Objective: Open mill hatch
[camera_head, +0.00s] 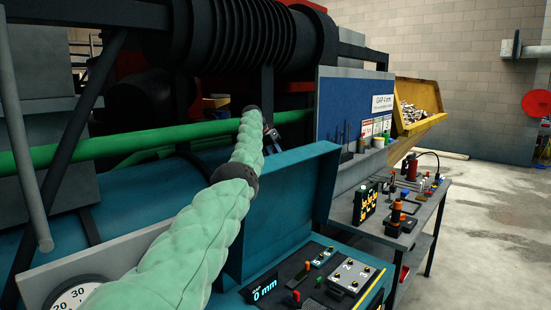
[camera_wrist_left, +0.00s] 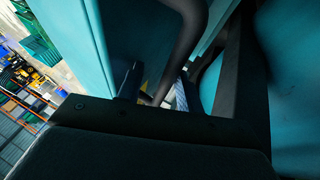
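My left arm, in a pale green quilted sleeve, reaches from the lower left across the teal mill housing in the head view. My left gripper (camera_head: 273,138) is small, dark and partly hidden beyond the sleeve's end, near the upper edge of a teal panel (camera_head: 290,185). Which panel is the hatch I cannot tell. In the left wrist view, the dark gripper body fills the bottom, with teal surfaces (camera_wrist_left: 70,35) close on both sides. A dark curved bar (camera_wrist_left: 188,35) stands just beyond the gripper. Contact with it and the finger gap are unclear. My right gripper is not in view.
A control panel (camera_head: 318,285) with a "0 mm" display sits at the front below the teal panel. A workbench (camera_head: 425,215) with small tools stands at the right, beside a yellow bin (camera_head: 418,97). A green pipe (camera_head: 95,147) runs behind my arm. Floor at far right is clear.

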